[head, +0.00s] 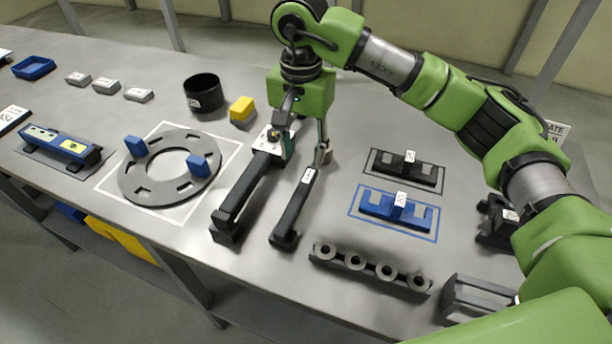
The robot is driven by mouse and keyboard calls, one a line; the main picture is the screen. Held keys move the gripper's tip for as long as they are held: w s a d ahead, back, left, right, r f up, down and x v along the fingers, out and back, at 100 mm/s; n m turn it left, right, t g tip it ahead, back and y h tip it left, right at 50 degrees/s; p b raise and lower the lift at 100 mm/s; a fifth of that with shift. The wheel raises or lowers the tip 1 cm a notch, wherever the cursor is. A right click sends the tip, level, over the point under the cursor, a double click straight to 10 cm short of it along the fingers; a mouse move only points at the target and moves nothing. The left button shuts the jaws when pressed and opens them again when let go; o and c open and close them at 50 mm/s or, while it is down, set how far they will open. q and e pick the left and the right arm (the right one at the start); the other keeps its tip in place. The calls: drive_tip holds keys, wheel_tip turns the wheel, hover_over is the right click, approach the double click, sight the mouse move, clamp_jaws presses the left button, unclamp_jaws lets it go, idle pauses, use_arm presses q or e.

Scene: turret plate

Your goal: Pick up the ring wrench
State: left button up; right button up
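The ring wrench (294,212) lies on the grey table, with a long black handle, a small white label and a metal far end partly hidden by my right gripper. A bulkier black tool (239,197) with a white and yellow head lies just left of it. My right gripper (304,146) reaches down over the far ends of these two tools. Its fingers are apart, one near the bulkier tool's head and one at the wrench's far end. I see nothing held between them; exact contact is unclear. My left gripper is not in view.
A grey ring plate (134,187) with blue blocks lies left. A black cup (204,93) and yellow block (242,109) stand behind. Blue (379,207) and black (394,170) fixtures are right. A rack of round pieces (355,262) sits near the front edge.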

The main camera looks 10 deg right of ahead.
sight(306, 179)
wheel_tip(306, 179, down, 3)
drive_tip(key=shift+p, duration=0.3)
drive_tip(key=f, duration=0.1)
drive_tip(key=f+p, duration=0.1)
drive_tip(key=f, duration=0.1)
drive_tip(key=shift+s+d, duration=0.1)
drive_tip(key=shift+d, duration=0.1)
drive_tip(key=f+p, duration=0.1)
drive_tip(key=f, duration=0.2)
drive_tip(key=shift+d+f+p, duration=0.1)
drive_tip(key=shift+d+p, duration=0.1)
drive_tip(key=shift+p, duration=0.1)
drive_tip(key=shift+a+f, duration=0.1)
drive_tip(key=shift+f, duration=0.1)
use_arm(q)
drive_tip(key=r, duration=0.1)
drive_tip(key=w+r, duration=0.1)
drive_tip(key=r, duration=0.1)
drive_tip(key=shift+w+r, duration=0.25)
use_arm(e)
clamp_jaws()
